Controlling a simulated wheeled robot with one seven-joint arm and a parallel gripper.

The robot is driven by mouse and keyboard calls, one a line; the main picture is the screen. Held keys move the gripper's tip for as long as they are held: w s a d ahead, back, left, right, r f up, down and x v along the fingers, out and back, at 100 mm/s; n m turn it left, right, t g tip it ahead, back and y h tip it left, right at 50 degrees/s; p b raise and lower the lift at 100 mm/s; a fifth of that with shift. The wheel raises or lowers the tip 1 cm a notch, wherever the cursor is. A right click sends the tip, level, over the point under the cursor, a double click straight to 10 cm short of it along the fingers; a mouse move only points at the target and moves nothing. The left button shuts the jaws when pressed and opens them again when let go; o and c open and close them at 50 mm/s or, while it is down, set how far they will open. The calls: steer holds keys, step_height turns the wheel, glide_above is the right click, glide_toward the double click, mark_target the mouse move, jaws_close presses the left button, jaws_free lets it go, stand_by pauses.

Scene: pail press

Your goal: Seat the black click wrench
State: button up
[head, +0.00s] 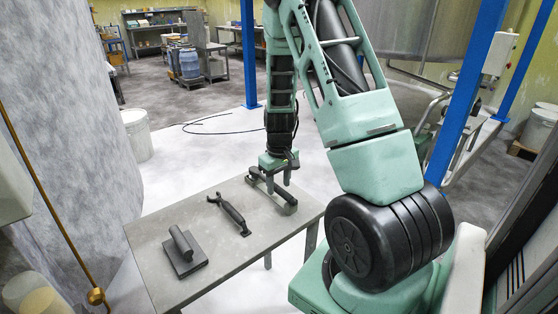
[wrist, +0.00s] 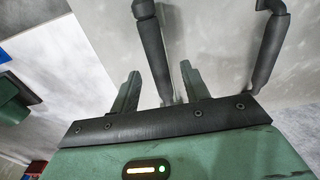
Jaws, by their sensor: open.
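Two dark tools lie on a grey table (head: 215,262). One is a long dark tool (head: 284,204) near the table's far right side, below my gripper (head: 279,181). The other is a dark tool with a forked head (head: 231,214) in the middle. I cannot tell for sure which is the black click wrench. In the wrist view my gripper (wrist: 160,76) is open, with a dark handle (wrist: 154,48) showing between its fingers. Whether they touch it is not clear. A second dark tool (wrist: 268,52) shows to the right there.
A dark block with a cylinder on top (head: 184,254) stands at the table's left. Blue posts (head: 249,55) rise behind the table. A white pail (head: 137,134) stands on the floor at left, and a cable (head: 205,128) lies behind. The table's front middle is bare.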

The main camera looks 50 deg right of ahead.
step_height(320, 180, up, 17)
steer(key=shift+s+f+b, duration=0.15)
steer(key=shift+f+b, duration=0.05)
steer(key=shift+b, duration=0.2)
steer(key=shift+a, duration=0.1)
steer(key=a+n+y, duration=0.1)
steer(key=a+n, duration=0.3)
steer(key=a, duration=1.8)
steer(key=s+a+f+n, duration=0.1)
steer(key=s+a+n, duration=0.5)
steer(key=s+a, duration=1)
steer(key=shift+s+a, duration=0.3)
steer(key=shift+a, duration=0.9)
